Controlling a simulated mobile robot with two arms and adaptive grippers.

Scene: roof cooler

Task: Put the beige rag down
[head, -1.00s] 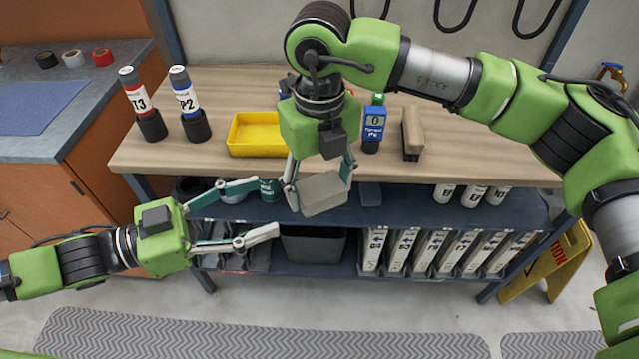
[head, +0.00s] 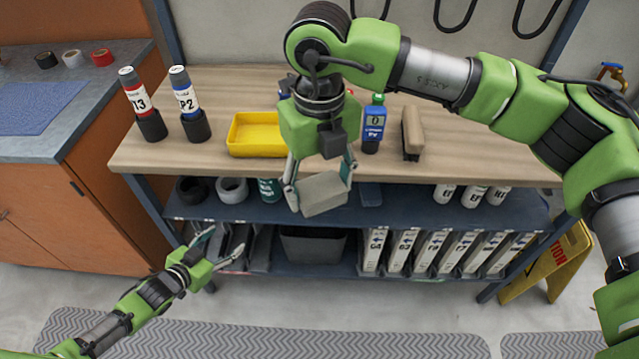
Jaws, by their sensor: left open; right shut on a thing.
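The beige rag (head: 322,194) looks like a folded block in the middle of the head view. My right gripper (head: 318,187) is shut on it, with one finger on each side. The rag hangs in front of the front edge of the wooden bench top (head: 470,151). From this view I cannot tell its exact height or whether it touches anything. My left gripper (head: 222,250) is open and empty at the lower left, in front of the lower shelf.
On the bench stand a yellow tray (head: 236,147), a blue bottle (head: 374,124), a brush (head: 412,134) and two labelled tubes (head: 140,104). Below is a dark blue shelf (head: 400,213) with rolls and white bottles. Bench space right of the brush is clear.

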